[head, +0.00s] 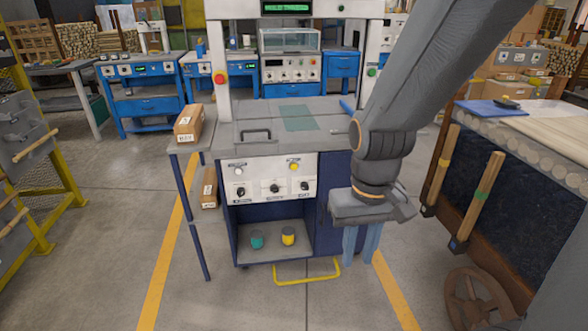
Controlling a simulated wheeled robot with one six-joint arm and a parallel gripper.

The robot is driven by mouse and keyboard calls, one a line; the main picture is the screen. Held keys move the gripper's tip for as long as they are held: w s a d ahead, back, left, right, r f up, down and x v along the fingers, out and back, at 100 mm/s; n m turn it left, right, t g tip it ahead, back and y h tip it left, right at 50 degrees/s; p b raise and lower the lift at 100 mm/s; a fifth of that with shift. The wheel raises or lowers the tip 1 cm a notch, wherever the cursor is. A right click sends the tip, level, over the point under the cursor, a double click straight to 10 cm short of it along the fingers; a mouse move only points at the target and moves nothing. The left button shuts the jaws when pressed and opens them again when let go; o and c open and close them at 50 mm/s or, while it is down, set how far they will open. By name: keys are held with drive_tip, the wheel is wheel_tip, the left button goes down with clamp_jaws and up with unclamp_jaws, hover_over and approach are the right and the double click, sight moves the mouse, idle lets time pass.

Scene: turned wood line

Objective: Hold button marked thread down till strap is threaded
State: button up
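The strapping machine stands ahead of me, with a grey top (340,117) and a white arch. Its front panel (268,181) carries a pale round button (238,170), a yellow round button (294,166) and three black knobs. Their labels are too small to read, so I cannot tell which is marked thread. A green-lit display (287,7) sits on the arch; its text is not clear. I cannot make out the strap. My gripper (360,246) points down, right of the panel and in front of the blue cabinet. Its two fingers are apart with nothing between them.
A red button (220,78) and a green button (371,72) are on the arch posts. A cardboard box (188,123) lies on the left side table. A yellow bar (307,280) sits low in front.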

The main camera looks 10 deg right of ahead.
clamp_jaws()
idle(1.4)
